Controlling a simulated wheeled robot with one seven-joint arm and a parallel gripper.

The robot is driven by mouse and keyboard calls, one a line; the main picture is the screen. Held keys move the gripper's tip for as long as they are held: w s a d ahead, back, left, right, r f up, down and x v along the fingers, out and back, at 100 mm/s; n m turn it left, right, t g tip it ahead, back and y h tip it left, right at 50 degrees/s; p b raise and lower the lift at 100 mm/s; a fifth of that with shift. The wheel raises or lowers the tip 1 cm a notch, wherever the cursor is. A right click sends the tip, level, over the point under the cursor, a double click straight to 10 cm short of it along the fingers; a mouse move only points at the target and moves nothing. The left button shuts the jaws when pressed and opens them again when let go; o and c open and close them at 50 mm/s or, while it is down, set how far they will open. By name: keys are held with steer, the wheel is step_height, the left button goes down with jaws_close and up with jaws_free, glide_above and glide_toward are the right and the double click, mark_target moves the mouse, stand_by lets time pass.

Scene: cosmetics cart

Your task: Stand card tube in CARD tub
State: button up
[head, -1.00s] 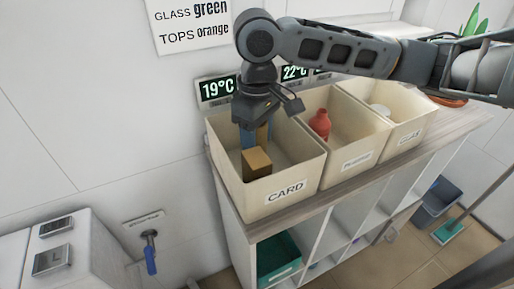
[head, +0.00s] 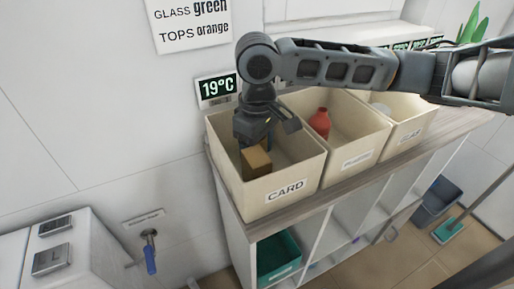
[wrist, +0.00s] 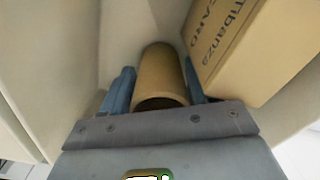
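The CARD tub (head: 262,203) is the cream, open-topped tub at the near left of the row. My gripper (head: 254,138) reaches down inside it from above, with its fingers largely hidden in the head view. In the wrist view, the brown card tube (wrist: 160,75) is between my gripper's two blue fingers (wrist: 158,88), which press against its sides. The tube's near end is open and dark. The tube does not show clearly in the head view now. Whether its lower end touches the tub floor cannot be told.
A brown carton (head: 256,160) stands in the CARD tub close beside my gripper; it also shows at the right of the tube in the wrist view (wrist: 250,45). The middle tub (head: 352,160) holds a red bottle (head: 320,123). A third tub (head: 408,132) stands at the right.

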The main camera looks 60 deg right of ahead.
steer(key=shift+r, duration=0.15)
step_height(320, 180, up, 12)
stand_by(0.4)
stand_by(0.5)
